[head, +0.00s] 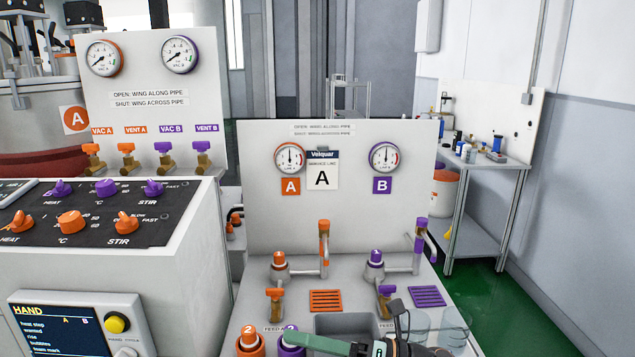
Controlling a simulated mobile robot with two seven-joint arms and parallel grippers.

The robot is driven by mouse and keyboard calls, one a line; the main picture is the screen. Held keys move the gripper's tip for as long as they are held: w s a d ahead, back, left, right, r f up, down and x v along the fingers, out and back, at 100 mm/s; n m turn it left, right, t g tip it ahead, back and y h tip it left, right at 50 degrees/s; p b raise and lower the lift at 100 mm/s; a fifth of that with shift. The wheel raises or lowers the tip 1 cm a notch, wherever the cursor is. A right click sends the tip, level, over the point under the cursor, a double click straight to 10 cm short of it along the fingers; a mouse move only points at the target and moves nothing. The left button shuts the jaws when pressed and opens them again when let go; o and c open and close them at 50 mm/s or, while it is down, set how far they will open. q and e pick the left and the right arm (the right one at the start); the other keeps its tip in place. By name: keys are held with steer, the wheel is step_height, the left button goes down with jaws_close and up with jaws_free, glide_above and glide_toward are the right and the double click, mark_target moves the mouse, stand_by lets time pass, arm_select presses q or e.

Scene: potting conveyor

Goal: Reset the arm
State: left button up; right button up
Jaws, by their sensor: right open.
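My right gripper (385,338) is low in the head view, at the bottom edge right of centre, partly cut off. It is open. Dark parts and a green bar (322,346) show there, in front of the grey basin (345,322); whether the green bar belongs to the gripper I cannot tell. The purple-topped bottle or knob marked 2 (291,342) is at the left end of the green bar. Whether they touch is unclear. My left gripper is not in view.
A bench with a white panel (240,200) carries two gauges, orange and purple valves (324,240), and clear glass vessels (455,328) right of the gripper. A control console (110,260) stands at the left. Open green floor (490,300) lies to the right.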

steer(key=s+d+f+m+t+h, duration=0.3)
steer(key=d+f+m+t+h, duration=0.3)
steer(key=f+m, duration=0.8)
steer(key=s+d+f+m+t+h, duration=0.3)
steer(key=d+f+m+t+h, duration=0.35)
steer(key=m, duration=1.25)
steer(key=s+d+f+m+g+h+p, duration=0.1)
steer(key=s+d+f+m+g+h, duration=0.25)
steer(key=s+f+m+g, duration=0.7)
arm_select(q)
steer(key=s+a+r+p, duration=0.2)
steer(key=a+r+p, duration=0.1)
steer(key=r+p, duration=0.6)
steer(key=p, duration=0.3)
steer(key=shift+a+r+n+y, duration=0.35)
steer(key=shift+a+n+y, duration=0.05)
arm_select(e)
steer(key=s+d+r+n+t, duration=0.1)
steer(key=r+n+t, duration=0.1)
steer(key=r, duration=0.3)
steer(key=s+d+r+n+t+h, duration=0.1)
steer(key=s+d+r+n+t, duration=0.1)
steer(key=r, duration=0.3)
steer(key=shift+s, duration=0.15)
